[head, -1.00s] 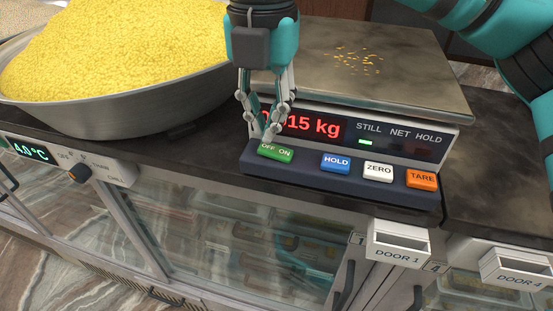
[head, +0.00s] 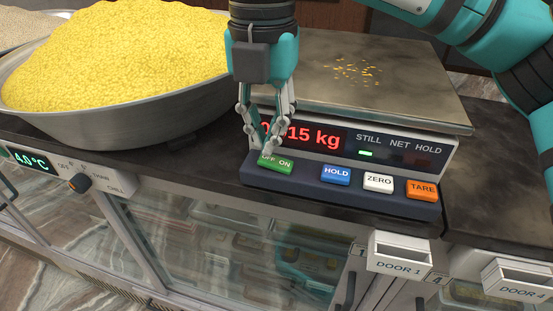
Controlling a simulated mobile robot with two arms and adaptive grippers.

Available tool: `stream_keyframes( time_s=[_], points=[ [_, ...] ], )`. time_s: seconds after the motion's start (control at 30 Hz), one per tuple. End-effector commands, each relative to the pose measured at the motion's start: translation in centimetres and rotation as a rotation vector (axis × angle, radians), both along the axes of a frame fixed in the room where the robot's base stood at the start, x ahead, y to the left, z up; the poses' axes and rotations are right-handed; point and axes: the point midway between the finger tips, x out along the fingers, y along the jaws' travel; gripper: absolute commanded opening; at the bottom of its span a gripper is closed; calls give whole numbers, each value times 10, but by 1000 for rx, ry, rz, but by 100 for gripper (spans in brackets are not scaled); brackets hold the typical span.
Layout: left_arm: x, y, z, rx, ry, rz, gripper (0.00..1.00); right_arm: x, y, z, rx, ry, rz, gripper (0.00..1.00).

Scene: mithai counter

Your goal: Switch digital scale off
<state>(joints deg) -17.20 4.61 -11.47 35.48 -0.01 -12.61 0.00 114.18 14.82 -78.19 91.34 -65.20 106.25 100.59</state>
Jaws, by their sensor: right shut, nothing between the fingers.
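The digital scale (head: 340,187) stands on the counter, its red display (head: 322,138) lit and ending in "15 kg", the first digits hidden behind my gripper. A green light shows under STILL. A green OFF/ON button (head: 276,164) is at the left of its front strip. My right gripper (head: 266,148) points down, shut and empty, with its fingertips at the upper edge of this button; I cannot tell whether they touch it. The steel pan (head: 400,80) of the scale holds a few yellow crumbs. My left gripper is not in view.
Blue HOLD (head: 336,176), white ZERO (head: 378,182) and orange TARE (head: 422,190) buttons sit to the right on the same strip. A big metal bowl (head: 150,118) of yellow grains stands close at the left. A glass-fronted cabinet with a dial (head: 79,183) is below.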

Motion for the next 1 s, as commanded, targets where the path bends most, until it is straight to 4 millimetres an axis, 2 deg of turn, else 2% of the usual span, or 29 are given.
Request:
stream_keyframes(
  time_s=[1.0],
  points=[
    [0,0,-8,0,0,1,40,0,0,-9,0,0,0,0]
  ],
)
